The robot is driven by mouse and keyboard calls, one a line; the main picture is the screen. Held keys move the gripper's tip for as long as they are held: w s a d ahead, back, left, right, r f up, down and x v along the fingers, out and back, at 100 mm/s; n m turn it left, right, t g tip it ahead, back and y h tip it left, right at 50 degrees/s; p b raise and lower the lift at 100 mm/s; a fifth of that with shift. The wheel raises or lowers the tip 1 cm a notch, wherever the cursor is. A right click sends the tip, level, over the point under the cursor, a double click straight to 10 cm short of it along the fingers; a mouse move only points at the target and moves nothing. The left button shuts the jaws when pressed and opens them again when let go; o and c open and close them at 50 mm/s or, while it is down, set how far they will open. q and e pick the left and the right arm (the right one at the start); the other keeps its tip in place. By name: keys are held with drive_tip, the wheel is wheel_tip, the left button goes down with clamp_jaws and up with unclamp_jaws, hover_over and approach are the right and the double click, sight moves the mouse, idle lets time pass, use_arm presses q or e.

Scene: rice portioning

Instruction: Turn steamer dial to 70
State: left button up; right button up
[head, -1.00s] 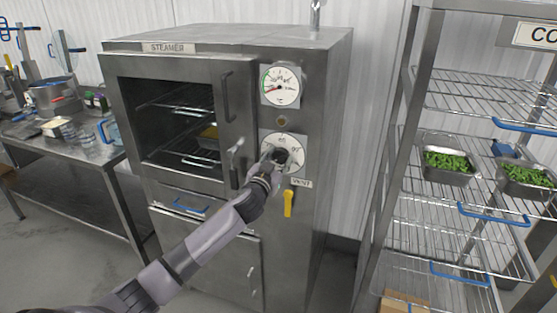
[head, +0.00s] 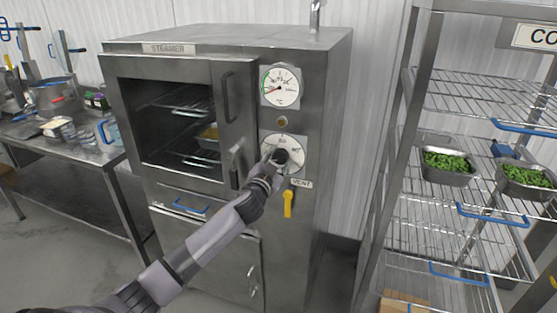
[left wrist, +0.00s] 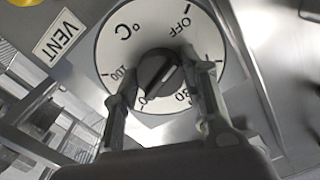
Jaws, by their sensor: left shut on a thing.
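The steamer (head: 200,215) is a steel cabinet with a windowed door. Its dial (head: 296,146) is a round white plate with a black knob on the right-hand panel. In the left wrist view, the dial plate (left wrist: 120,47) shows °C, OFF and 100, with other numbers partly hidden by my fingers. The black knob (left wrist: 155,72) sits between the fingers; its exact setting is not clear. My left gripper (head: 275,157) is at the dial, shut on the knob, and it also shows in the left wrist view (left wrist: 158,68). My right gripper is not in view.
A temperature gauge (head: 280,87) is above the dial. A yellow vent handle (head: 288,204) hangs just below it, beside the VENT label (head: 301,183). A wire rack (head: 480,100) with pans of green vegetables stands right; a cluttered steel table (head: 80,175) stands left.

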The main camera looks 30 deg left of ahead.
use_arm(q)
drive_tip(key=m+p, duration=0.1)
drive_tip(key=m, duration=0.4)
drive_tip(key=shift+m+p, duration=0.3)
drive_tip(key=shift+m, duration=1.7)
drive_tip(key=o, duration=1.1)
drive_tip(key=shift+o, duration=0.2)
